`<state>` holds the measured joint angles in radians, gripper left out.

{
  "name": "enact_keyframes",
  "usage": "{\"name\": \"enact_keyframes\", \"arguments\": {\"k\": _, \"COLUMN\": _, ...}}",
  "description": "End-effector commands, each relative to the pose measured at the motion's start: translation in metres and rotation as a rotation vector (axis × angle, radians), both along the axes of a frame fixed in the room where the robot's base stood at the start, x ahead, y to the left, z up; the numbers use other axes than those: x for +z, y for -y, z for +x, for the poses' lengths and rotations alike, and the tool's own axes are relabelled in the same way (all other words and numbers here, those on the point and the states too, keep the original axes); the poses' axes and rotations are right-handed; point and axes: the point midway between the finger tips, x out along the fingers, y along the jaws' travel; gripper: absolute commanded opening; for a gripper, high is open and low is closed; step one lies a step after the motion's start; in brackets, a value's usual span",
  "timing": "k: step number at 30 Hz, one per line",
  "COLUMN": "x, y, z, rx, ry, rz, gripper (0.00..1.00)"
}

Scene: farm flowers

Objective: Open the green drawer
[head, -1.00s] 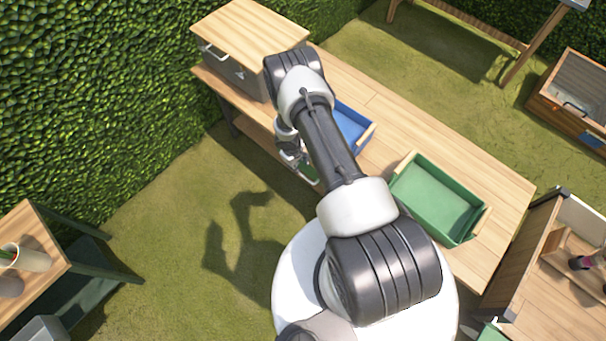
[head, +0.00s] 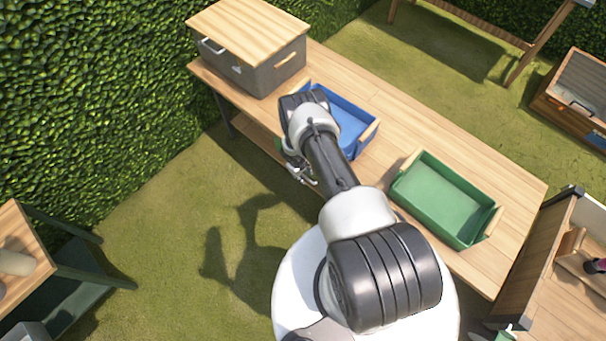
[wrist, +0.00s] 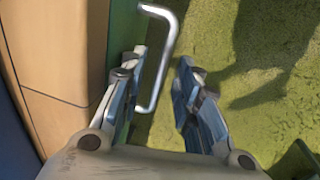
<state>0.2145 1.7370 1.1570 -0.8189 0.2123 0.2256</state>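The green drawer front (wrist: 124,45) shows edge-on at the upper left of the wrist view, beside wooden panels. Its silver bar handle (wrist: 163,62) sticks out to the right and runs down between my two fingers. My gripper (wrist: 162,62) is open, with one finger on each side of the handle bar in the picture. I cannot tell whether either finger touches it. In the head view my gripper (head: 302,174) is small, at the front edge of the wooden table, and my arm hides much of the drawer area.
On the wooden table (head: 400,108) are a grey box with a wooden lid (head: 268,72), a blue tray (head: 362,115) and a green tray (head: 445,195). A hedge (head: 90,90) stands at the left. Open grass (head: 160,225) lies in front of the table.

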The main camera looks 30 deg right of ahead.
Motion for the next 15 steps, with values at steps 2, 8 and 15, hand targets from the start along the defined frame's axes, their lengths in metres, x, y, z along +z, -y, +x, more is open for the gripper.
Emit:
{"name": "enact_keyframes", "arguments": {"k": 2, "x": 0.0004, "y": 0.0, "z": 0.0, "rx": 0.0, "ry": 0.0, "rz": 0.0, "gripper": 0.3}}
{"name": "enact_keyframes", "arguments": {"k": 8, "x": 0.0005, "y": -0.0001, "z": -0.0001, "rx": 0.0, "ry": 0.0, "rz": 0.0, "gripper": 0.2}}
{"name": "enact_keyframes", "arguments": {"k": 15, "x": 0.0005, "y": -0.0001, "z": -0.0001, "rx": 0.0, "ry": 0.0, "rz": 0.0, "gripper": 0.04}}
